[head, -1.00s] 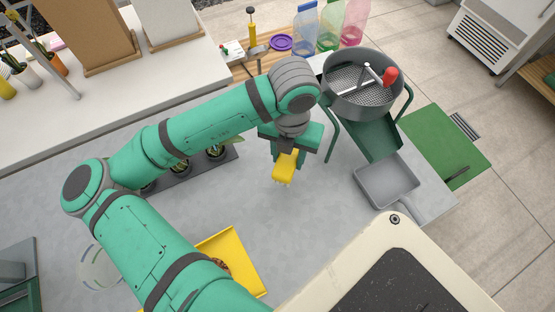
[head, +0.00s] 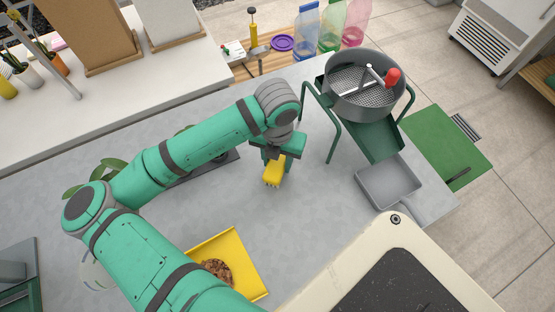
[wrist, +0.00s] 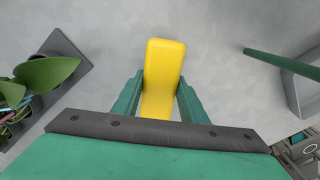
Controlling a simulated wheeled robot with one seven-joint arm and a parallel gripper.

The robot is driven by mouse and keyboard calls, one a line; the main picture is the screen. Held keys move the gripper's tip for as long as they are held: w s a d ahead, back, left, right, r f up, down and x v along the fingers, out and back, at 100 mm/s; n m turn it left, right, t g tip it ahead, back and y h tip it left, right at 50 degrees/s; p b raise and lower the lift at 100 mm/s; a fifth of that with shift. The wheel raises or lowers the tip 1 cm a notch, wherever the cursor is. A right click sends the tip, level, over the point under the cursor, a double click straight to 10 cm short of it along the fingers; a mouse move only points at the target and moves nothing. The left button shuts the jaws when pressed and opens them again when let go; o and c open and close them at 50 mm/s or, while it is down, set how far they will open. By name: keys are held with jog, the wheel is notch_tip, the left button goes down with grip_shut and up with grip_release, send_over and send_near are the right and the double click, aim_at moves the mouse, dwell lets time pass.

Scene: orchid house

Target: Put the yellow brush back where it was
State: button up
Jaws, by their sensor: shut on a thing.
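The yellow brush (head: 273,172) hangs from my gripper (head: 277,153) in the head view, with its toothed or bristled end pointing down toward the grey bench top. In the wrist view the brush (wrist: 165,75) lies between the two green fingers (wrist: 160,98), which are shut on it. Bare bench top shows around the brush; I cannot tell how high above it the brush is. The upper part of the brush is hidden inside my gripper.
A grey bench (head: 310,215) has clear room right of the brush. A green-legged stand with a sieve (head: 352,97) and a grey scoop tray (head: 388,183) stand right. A yellow tray (head: 246,262) is in front. A dark plant tray (wrist: 72,50) lies left in the wrist view.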

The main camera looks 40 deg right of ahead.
jog(key=shift+f, duration=0.15)
jog(key=o, duration=1.1)
jog(key=shift+s, duration=0.1)
notch_tip(320, 180, up, 12)
jog(key=shift+r, duration=0.2)
